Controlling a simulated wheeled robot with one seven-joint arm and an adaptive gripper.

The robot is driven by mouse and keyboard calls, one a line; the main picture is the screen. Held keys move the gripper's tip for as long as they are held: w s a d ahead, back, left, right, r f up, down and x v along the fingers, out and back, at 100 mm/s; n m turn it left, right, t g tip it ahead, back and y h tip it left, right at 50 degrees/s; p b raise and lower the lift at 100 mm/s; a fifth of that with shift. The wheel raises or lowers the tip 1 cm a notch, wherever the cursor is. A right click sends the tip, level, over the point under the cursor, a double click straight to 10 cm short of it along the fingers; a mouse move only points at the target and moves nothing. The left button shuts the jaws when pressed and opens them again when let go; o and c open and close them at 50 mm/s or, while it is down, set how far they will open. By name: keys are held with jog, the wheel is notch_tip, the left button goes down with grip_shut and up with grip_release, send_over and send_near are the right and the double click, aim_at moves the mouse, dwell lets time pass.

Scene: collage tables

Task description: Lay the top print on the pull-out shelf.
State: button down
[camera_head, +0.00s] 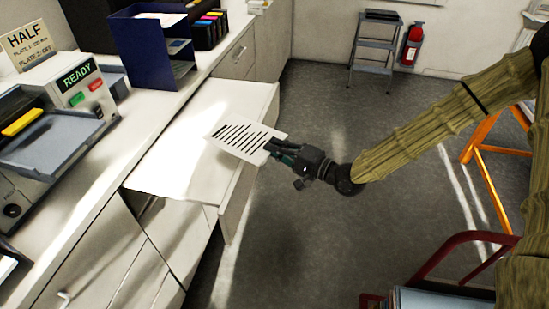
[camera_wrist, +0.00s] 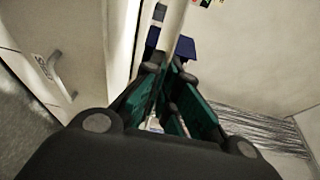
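The print (camera_head: 240,139) is a white sheet with slanted dark stripes. My gripper (camera_head: 283,153) is shut on its right edge. The sheet is over the front part of the white pull-out shelf (camera_head: 172,165), which sticks out from the counter. I cannot tell whether the sheet touches the shelf. In the wrist view the teal fingers (camera_wrist: 172,105) are close together, with a thin pale strip between them. My gripper is just beyond the shelf's right edge. The part of the print between the fingers is hidden.
A printer with a READY panel (camera_head: 80,80) and a grey tray (camera_head: 62,142) stands at left. A blue sorter (camera_head: 140,45) and ink cartridges (camera_head: 208,28) are on the counter behind. A red-framed cart (camera_head: 450,240) is at lower right. The floor between is clear.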

jog(key=shift+s+a+f+n+g+y, duration=0.15)
jog(key=shift+a+n+g+y, duration=0.1)
jog(key=shift+n+g+y, duration=0.35)
jog(key=w+a+f+n+g+y+b, duration=0.1)
jog(key=a+f+n+g+y+b, duration=0.1)
jog(key=f+b, duration=0.5)
jog(key=shift+a+f+n+g, duration=0.65)
jog(key=shift+a+g, duration=0.55)
jog(key=shift+a, duration=0.6)
jog(key=shift+w+f, duration=0.1)
jog(key=c, duration=1.6)
grip_release()
jog(key=shift+o, duration=0.2)
jog(key=shift+d, duration=0.1)
